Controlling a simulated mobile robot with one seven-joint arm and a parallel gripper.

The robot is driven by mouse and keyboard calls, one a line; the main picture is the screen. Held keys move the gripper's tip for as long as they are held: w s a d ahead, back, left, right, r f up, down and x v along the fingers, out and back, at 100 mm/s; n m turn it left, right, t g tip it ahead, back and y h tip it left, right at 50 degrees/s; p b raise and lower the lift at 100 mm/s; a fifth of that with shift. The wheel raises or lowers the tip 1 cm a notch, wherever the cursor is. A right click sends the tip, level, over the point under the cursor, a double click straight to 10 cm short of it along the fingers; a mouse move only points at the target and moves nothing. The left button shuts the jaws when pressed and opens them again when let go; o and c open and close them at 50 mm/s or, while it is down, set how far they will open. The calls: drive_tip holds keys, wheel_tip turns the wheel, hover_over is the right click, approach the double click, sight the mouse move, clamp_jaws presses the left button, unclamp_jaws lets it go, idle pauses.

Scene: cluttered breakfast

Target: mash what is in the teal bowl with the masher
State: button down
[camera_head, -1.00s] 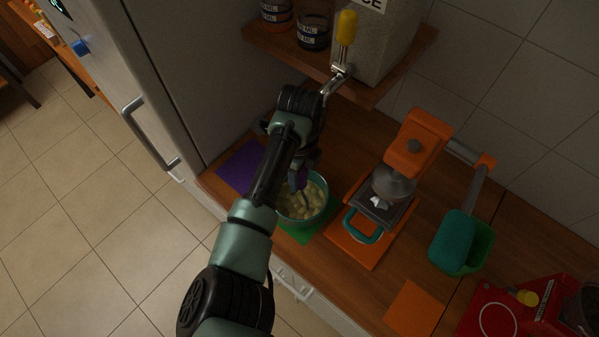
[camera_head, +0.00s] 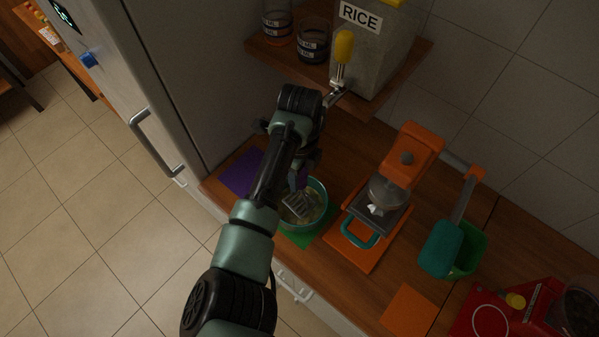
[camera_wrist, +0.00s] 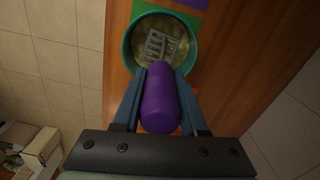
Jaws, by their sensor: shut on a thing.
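The teal bowl (camera_head: 325,193) stands on a green mat (camera_head: 307,240) near the counter's front edge, and it also shows in the wrist view (camera_wrist: 128,46). It holds a yellowish food (camera_wrist: 178,28), partly hidden by the masher head and my arm. My gripper (camera_wrist: 159,76) is shut on the purple handle of the masher (camera_wrist: 160,105). Its grey slotted head (camera_wrist: 160,46) is over the inside of the bowl; I cannot tell whether it touches the food. In the head view the masher head (camera_head: 299,206) shows tilted within the rim.
A purple mat (camera_head: 242,172) lies left of the bowl. An orange press-like device (camera_head: 358,250) stands close on the right, then a green container (camera_head: 470,258) with a teal-ended tool (camera_head: 440,248). A shelf with a rice dispenser (camera_head: 372,55) hangs behind.

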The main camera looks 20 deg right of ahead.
wheel_tip(320, 180, down, 4)
drive_tip(key=b, duration=0.2)
drive_tip(key=shift+f+b, duration=0.25)
drive_tip(key=shift+b, duration=0.15)
drive_tip(key=shift+s+r, duration=0.1)
drive_tip(key=shift+s, duration=0.1)
wheel_tip(320, 180, up, 6)
drive_tip(key=p, duration=0.5)
drive_tip(key=shift+w, duration=0.15)
drive_tip(key=shift+f, duration=0.4)
idle(0.6)
